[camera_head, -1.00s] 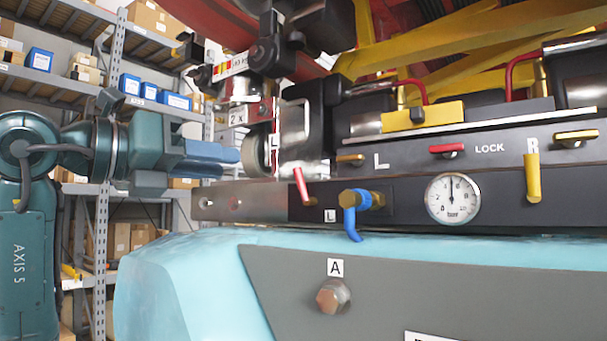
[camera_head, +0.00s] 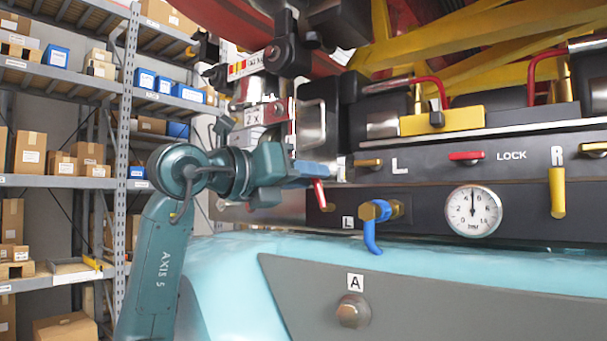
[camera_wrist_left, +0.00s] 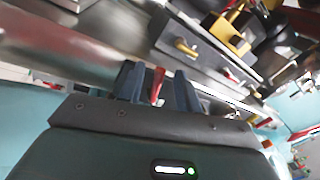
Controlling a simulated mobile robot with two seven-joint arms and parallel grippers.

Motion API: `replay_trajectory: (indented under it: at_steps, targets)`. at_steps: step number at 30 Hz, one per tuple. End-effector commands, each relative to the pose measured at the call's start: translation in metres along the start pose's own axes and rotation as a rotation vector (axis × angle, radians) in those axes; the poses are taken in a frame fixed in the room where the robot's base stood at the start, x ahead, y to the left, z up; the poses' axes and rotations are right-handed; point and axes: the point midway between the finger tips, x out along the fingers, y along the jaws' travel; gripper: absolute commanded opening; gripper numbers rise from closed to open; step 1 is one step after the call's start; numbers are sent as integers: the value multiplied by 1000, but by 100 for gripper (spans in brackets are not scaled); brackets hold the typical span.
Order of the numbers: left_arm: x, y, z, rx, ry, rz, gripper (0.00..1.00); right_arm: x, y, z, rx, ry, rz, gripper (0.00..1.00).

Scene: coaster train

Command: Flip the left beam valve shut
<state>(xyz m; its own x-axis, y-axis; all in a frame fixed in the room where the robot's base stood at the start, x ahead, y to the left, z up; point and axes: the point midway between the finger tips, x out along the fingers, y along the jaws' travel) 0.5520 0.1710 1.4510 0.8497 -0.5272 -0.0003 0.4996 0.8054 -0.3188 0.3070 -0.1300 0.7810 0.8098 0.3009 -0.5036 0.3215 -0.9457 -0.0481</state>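On the dark beam, a short red lever (camera_head: 320,195) tilts up and to the left from its pivot. Beside it are a small L label (camera_head: 347,222) and a brass valve with a blue handle (camera_head: 371,236) hanging down. I cannot tell for certain which lever the task names. My left gripper (camera_head: 328,172) reaches in from the left at the red lever, its blue finger covering the lever's upper end. In the left wrist view, the gripper (camera_wrist_left: 158,88) is open, with the red lever (camera_wrist_left: 158,84) standing between its two fingers. My right gripper is not in view.
A pressure gauge (camera_head: 473,211) and a yellow handle (camera_head: 557,192) are farther right. Small brass (camera_head: 368,163) and red (camera_head: 466,156) levers are on the panel above. The light blue body (camera_head: 225,265) lies below. Shelves (camera_head: 60,180) with boxes stand at the left.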

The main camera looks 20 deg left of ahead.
Motion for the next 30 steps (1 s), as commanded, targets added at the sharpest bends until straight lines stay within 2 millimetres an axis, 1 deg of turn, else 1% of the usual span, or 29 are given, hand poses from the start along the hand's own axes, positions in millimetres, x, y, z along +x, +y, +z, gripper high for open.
replay_trajectory:
  at_steps: [4,16,23,26,30]
  targets:
    - [0,0,0,0,0,0,34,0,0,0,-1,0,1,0]
    - [0,0,0,0,0,0,1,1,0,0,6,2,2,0]
    - [-1,0,1,8,1,1,0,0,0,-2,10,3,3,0]
    - [-1,-4,3,67,12,8,0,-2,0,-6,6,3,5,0]
    - [0,-11,4,208,40,18,0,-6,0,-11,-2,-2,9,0]
